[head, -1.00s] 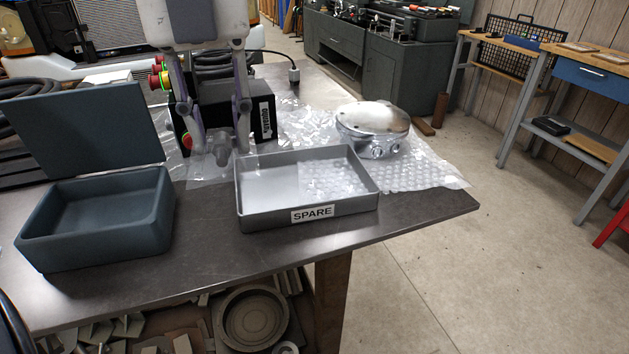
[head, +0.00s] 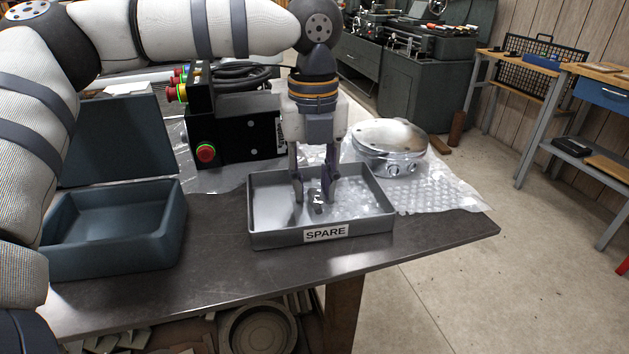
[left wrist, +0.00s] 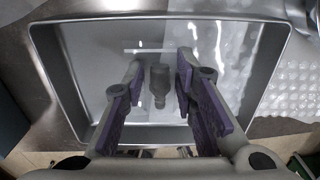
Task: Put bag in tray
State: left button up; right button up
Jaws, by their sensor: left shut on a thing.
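The grey tray (head: 275,240) labelled SPARE stands on the table, and its walls (left wrist: 62,75) frame the left wrist view. My left gripper (head: 315,193) points down into the tray's middle area. In the left wrist view, the gripper (left wrist: 159,70) has its fingers on either side of a small grey fitting. It appears to be the content of a clear bag (left wrist: 159,84), whose film is hard to make out. The bag (head: 318,203) shows low between the fingertips in the head view. I cannot tell whether it touches the tray floor. My right gripper is out of view.
A blue-grey open box (head: 115,235) stands left of the tray. Behind are a black box with a red button (head: 235,130) and a round metal part (head: 385,140) on bubble wrap (head: 445,190). The table's front edge is close to the tray.

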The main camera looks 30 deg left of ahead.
aim_at(314, 187)
pick_arm(q)
jog(key=o, duration=0.9)
jog(key=shift+o, duration=0.2)
notch_tip(314, 187, up, 12)
jog(key=shift+p, duration=0.4)
